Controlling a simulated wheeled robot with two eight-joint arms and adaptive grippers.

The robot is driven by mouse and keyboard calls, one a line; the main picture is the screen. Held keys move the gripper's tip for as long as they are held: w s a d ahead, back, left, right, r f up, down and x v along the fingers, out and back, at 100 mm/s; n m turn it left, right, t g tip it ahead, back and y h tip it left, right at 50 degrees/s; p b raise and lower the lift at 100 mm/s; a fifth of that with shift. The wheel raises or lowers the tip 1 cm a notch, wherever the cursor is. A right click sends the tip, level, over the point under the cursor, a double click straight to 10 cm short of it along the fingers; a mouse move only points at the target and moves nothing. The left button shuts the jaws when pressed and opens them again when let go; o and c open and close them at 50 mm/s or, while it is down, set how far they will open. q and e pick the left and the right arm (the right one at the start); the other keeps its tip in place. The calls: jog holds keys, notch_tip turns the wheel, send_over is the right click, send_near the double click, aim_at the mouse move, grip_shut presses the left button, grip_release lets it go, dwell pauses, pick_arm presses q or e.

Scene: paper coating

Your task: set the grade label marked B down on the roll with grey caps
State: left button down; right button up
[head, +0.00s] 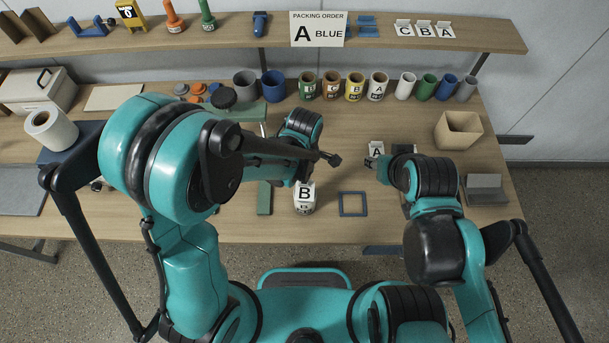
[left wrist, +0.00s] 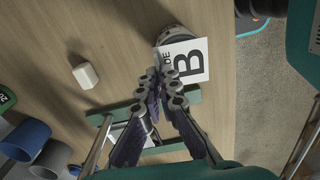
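The white grade label marked B (head: 305,191) is upright at the front middle of the table, just above or against a pale roll (head: 304,209). In the left wrist view the label (left wrist: 190,62) overlaps the roll's greyish round end (left wrist: 176,34); I cannot tell whether it rests on it. My left gripper (left wrist: 171,78) has its fingertips together on the label's edge; in the head view its fingers are largely hidden behind the label and my arm. My right gripper (head: 373,163) is beside a white label marked A (head: 376,149); its finger opening is too small to tell.
A blue square frame (head: 352,204) lies right of the roll, and a green block (head: 264,198) left of it. Several rolls and cups, including a blue cup (head: 274,84), line the back. An open tan box (head: 458,130) stands right. The shelf carries a sign (head: 318,30) reading A BLUE.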

dwell(0.7)
pick_arm(q)
jog(key=c, duration=1.6)
grip_release()
jog(key=shift+c, duration=0.2)
notch_tip(320, 180, up, 12)
jog(key=s+a+f+m+t+b, duration=0.2)
jog(key=a+f+m+t+b, duration=0.1)
jog(key=a+m+b, duration=0.4)
jog(key=s+a+f+m+t+b, duration=0.3)
jog(key=a+m+b, duration=0.4)
jog(key=a+m, duration=0.3)
jog(key=shift+a+f+t, duration=0.4)
jog(key=shift+f+t, duration=0.2)
jog(key=shift+f, duration=0.3)
